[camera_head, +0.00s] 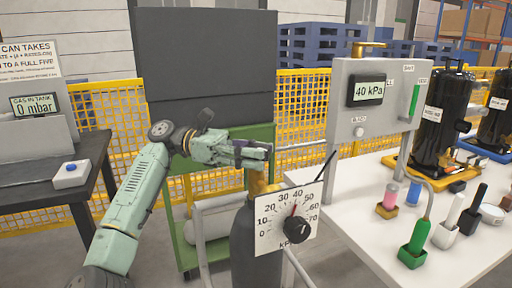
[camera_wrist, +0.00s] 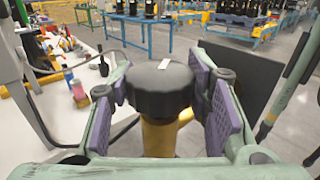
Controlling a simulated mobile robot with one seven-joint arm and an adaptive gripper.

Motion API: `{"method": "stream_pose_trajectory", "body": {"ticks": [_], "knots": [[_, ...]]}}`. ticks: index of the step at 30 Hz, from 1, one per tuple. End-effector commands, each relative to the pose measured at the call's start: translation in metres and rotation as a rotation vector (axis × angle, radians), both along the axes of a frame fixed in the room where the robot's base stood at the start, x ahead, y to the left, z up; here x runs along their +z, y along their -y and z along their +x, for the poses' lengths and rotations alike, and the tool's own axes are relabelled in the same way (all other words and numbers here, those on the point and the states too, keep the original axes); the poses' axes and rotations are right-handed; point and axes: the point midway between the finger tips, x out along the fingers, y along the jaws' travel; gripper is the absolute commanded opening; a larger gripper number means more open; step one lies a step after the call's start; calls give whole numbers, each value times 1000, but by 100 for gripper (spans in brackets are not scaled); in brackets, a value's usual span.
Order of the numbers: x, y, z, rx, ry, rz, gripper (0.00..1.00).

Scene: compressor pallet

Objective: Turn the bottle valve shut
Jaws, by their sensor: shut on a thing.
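The bottle valve's black ribbed knob (camera_wrist: 160,90) stands between the purple pads of my gripper (camera_wrist: 163,98) in the wrist view, with a small white mark on its top. The yellow valve body (camera_wrist: 160,137) shows below it. In the head view my gripper (camera_head: 266,155) reaches in from the left, above the yellow valve neck (camera_head: 258,182) of the dark grey bottle (camera_head: 252,255). My gripper is shut on the knob, which it mostly hides in the head view. A white dial plate (camera_head: 272,230) with a black knob stands in front of the bottle, its red pointer near 40.
The white bench (camera_head: 360,215) on the right holds coloured bottles and black cylinders. A green cart (camera_head: 185,235), grey rails (camera_head: 202,245) and a yellow fence (camera_head: 115,115) stand close by.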

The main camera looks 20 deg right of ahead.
Motion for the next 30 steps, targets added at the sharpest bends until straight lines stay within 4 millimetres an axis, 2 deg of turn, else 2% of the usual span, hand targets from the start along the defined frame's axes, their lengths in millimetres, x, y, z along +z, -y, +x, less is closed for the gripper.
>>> {"method": "stream_pose_trajectory", "body": {"ticks": [1, 10, 28, 29, 30], "knots": [[5, 2, 1, -31, -4, -5, 16], [4, 1, 0, -162, -1, -5, 16], [4, 1, 0, -197, 0, -7, 16], [4, 1, 0, -197, 1, -7, 45], [4, 1, 0, -198, 1, -7, 48]]}}
